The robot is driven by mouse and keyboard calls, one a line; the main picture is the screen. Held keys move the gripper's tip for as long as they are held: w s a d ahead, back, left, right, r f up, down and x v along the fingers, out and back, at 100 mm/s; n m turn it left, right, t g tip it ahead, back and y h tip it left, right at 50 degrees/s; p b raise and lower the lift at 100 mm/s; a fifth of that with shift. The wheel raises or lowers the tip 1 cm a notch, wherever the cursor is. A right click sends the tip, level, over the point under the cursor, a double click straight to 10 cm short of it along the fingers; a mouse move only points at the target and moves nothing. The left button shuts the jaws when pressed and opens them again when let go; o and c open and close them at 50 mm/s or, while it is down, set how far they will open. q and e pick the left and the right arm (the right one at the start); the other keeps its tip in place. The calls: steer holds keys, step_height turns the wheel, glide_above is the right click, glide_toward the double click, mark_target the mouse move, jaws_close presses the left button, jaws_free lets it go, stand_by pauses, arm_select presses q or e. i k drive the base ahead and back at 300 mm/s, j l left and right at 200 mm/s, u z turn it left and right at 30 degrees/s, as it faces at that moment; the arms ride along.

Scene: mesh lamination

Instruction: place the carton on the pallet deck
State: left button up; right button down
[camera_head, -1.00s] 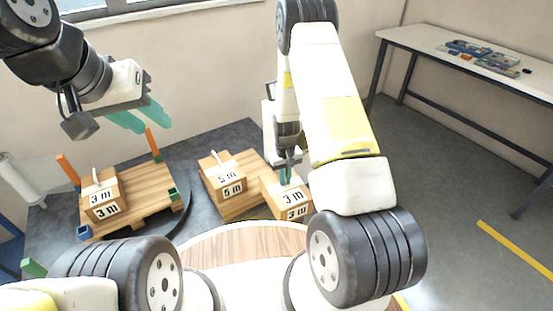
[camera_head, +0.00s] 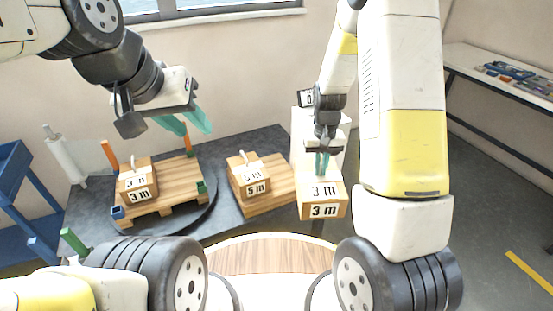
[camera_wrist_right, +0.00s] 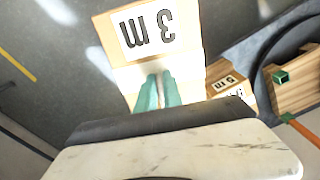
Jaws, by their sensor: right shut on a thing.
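My right gripper (camera_head: 322,162) is shut on the handle of a light brown carton (camera_head: 322,208) labelled "3 m". The carton hangs upright at the right of the wooden stand. In the right wrist view the teal fingers (camera_wrist_right: 157,92) meet at this carton (camera_wrist_right: 118,58). The slatted pallet deck (camera_head: 179,178) lies on a dark round turntable at the left, with another "3 m" carton (camera_head: 138,171) on its left part. The deck's right part is bare. My left gripper (camera_head: 186,125) is open and empty above the back of the pallet.
A "5 m" carton (camera_head: 246,181) sits on a wooden stand (camera_head: 281,186) between the pallet and the held carton. Orange, green and blue corner pieces (camera_head: 110,155) edge the pallet. A blue rack (camera_head: 14,190) stands far left and a workbench (camera_head: 500,85) at right.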

mark_target(175, 177)
steer(key=u, duration=1.25)
steer(key=i+u, duration=0.2)
steer(key=i, duration=0.3)
steer(key=i+l+u, duration=0.2)
steer(key=i, duration=0.35)
steer(key=j, duration=0.1)
